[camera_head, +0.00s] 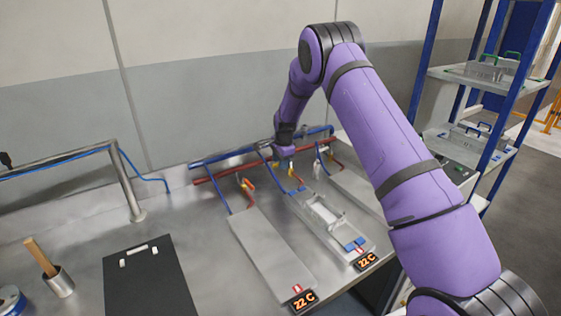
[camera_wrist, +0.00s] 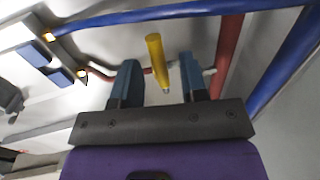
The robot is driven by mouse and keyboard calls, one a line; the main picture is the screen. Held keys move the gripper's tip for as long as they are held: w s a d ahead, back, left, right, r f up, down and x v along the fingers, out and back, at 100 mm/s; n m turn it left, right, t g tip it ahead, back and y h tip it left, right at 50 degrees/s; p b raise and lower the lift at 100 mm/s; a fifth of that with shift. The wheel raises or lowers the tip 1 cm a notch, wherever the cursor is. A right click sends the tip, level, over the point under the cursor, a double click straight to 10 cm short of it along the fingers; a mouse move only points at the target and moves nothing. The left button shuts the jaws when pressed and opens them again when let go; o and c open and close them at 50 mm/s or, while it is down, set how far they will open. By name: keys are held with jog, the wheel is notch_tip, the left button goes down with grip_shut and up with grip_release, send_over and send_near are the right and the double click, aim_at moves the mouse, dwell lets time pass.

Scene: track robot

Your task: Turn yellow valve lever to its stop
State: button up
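The yellow valve lever (camera_wrist: 157,60) shows in the wrist view as a short yellow bar, slanting slightly. It lies between the two fingers of my gripper (camera_wrist: 160,82), which stand apart with visible gaps on both sides of the lever. My gripper is open, and I cannot tell how deep the lever sits between the fingertips. In the head view my gripper (camera_head: 284,158) is at the pipes near the wall, and small yellow parts show below it; the lever is mostly hidden there.
A blue pipe (camera_wrist: 200,8) and a red pipe (camera_wrist: 229,50) run close to the gripper. Flat plates, one with a white frame (camera_head: 322,214), lie on the metal bench. A black board (camera_head: 150,285) and a wooden-handled tool (camera_head: 40,257) are at left. Blue shelving (camera_head: 425,60) stands at right.

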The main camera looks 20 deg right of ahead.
grip_shut()
